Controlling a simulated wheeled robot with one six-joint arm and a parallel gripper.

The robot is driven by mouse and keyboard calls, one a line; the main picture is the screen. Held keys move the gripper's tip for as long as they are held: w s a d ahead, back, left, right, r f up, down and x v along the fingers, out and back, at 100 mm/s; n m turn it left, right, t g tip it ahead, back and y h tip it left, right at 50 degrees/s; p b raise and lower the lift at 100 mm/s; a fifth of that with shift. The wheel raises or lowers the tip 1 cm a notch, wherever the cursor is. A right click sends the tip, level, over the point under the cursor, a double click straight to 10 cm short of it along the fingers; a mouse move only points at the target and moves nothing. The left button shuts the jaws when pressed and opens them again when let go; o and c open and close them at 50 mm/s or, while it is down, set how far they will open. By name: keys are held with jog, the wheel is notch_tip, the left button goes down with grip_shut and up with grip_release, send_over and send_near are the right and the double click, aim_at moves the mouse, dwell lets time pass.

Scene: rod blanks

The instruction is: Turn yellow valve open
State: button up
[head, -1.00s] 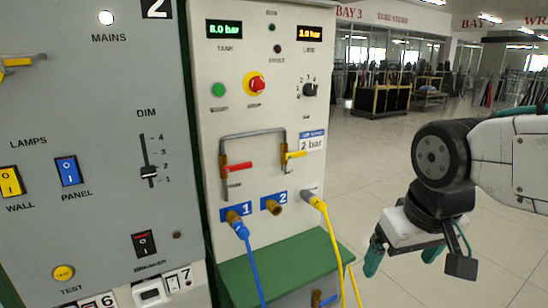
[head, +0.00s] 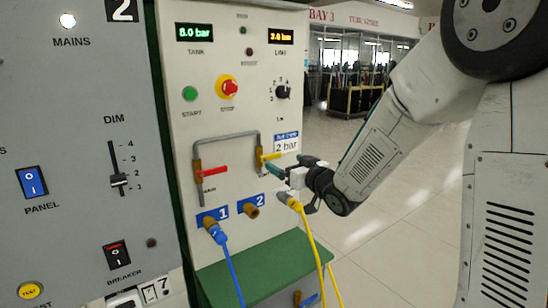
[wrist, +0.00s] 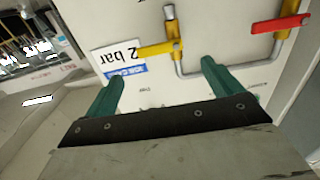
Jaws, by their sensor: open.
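The yellow valve (head: 268,157) sits on the right leg of a grey pipe on the white panel. Its lever points sideways to the right, across the pipe. In the wrist view, the yellow lever (wrist: 157,49) lies just beyond the gap between my fingertips. My gripper (head: 291,168) is open, with green fingers facing the panel just right of the valve. In the wrist view, my gripper (wrist: 163,72) holds nothing. I cannot tell whether a fingertip touches the lever.
A red lever (head: 212,170) is on the pipe's left leg. A green ledge (head: 265,268) juts out underneath. Open floor lies right.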

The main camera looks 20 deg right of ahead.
aim_at(272, 155)
jog(key=x, duration=0.7)
jog(key=shift+w, duration=0.1)
jog(key=shift+c, duration=0.3)
jog(key=c, duration=0.9)
